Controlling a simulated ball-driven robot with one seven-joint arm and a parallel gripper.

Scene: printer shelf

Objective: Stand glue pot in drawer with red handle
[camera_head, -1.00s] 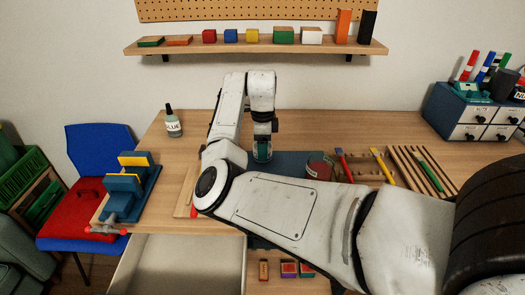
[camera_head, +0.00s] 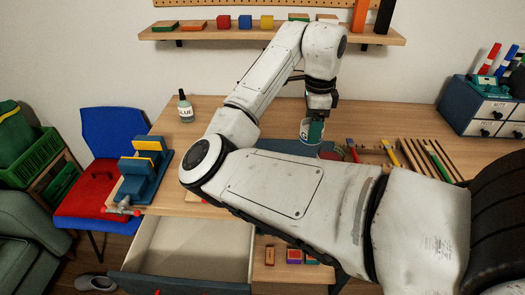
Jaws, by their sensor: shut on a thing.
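My gripper (camera_head: 318,106) is shut on a small pale pot with a teal patch (camera_head: 311,131), which looks like the glue pot; its label is not readable. The pot is upright and appears to be held above the back of the desk. An open drawer (camera_head: 185,249) is below the desk's front edge at lower left. Its inside looks empty where visible. A bit of red (camera_head: 157,292) shows on its dark front at the bottom edge. My arm hides part of the desk between pot and drawer.
A bottle marked GLUE (camera_head: 185,108) stands at the desk's back left. A blue vise (camera_head: 144,172) is at the left edge. A red pot (camera_head: 329,154), tools and a slatted rack (camera_head: 428,158) are right of my gripper. Small blocks (camera_head: 292,256) lie below, right of the drawer.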

